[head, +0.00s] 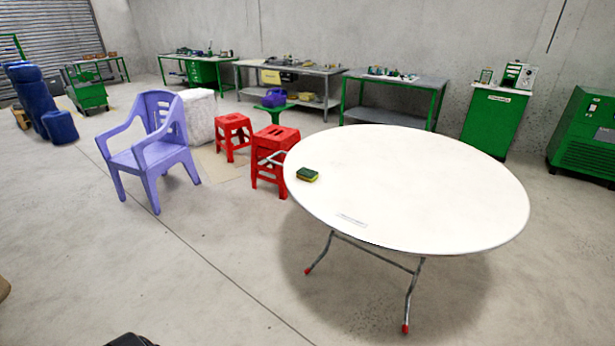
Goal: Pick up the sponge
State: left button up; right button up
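A small sponge (307,174) with a dark green top and a yellow side lies flat on a round white table (430,190), near its left edge. Nothing touches the sponge from above. Neither of my grippers can be made out in the head view. A dark shape at the bottom edge is cut off, and I cannot tell what it is.
A purple armchair (155,155) stands left of the table. Two red stools (234,132) stand behind its left side, one close to the rim. Workbenches (397,80) and green cabinets (494,118) line the back wall. The concrete floor in front is clear.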

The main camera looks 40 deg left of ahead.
aim_at(306, 174)
jog(key=i+j+u, duration=0.2)
jog(key=i+j, duration=0.2)
jog(key=i+j+u, duration=0.25)
jog(key=i, duration=0.25)
jog(key=j, duration=0.1)
